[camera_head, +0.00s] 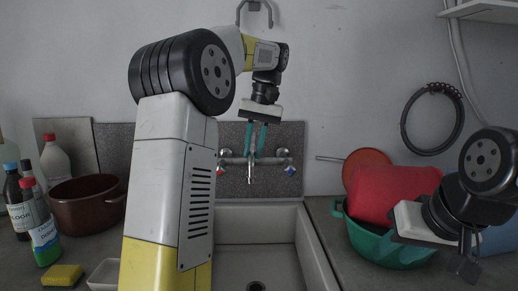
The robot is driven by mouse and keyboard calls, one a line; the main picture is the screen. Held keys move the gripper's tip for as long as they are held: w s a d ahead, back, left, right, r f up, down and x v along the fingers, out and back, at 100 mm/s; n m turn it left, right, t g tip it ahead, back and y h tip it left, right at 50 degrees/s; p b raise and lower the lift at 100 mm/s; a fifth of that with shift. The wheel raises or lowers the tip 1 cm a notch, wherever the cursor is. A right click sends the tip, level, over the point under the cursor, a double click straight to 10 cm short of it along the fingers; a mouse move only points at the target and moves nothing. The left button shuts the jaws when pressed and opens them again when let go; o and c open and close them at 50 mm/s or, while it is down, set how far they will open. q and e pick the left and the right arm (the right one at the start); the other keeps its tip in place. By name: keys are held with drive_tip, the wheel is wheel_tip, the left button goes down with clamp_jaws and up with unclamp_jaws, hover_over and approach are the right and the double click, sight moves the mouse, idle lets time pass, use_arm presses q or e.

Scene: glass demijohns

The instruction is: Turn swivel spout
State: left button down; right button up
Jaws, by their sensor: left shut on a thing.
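A wall-mounted chrome mixer tap sits above the sink, with a handle (226,154) at its left and another (284,153) at its right. Its swivel spout (250,176) hangs at the middle and points down and toward me over the sink. My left gripper (256,155) comes from above with its teal fingers pointing down, shut on the spout; the exact contact is small and partly hidden. My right gripper (402,222) is at the lower right, over the green basin; its fingers cannot be made out.
The sink (315,250) lies below the tap. A green basin (385,250) with a red item (390,188) stands on the right counter. At left are a brown pot (88,210), several bottles (42,225) and a yellow sponge (62,275). My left arm hides the middle left.

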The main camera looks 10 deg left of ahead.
use_arm(q)
drive_tip(key=shift+w+d, duration=0.2)
drive_tip(key=shift+d, duration=0.35)
drive_tip(key=c, duration=1.3)
unclamp_jaws()
drive_tip(key=shift+w+d+r, duration=0.1)
drive_tip(key=shift+d+r, duration=0.15)
drive_tip(key=shift+r, duration=1.05)
drive_tip(key=shift+w+d+r, duration=0.1)
drive_tip(key=shift+d+r, duration=0.1)
drive_tip(key=shift+r, duration=1.1)
drive_tip(key=shift+d+r, duration=0.25)
drive_tip(key=shift+r, duration=1.05)
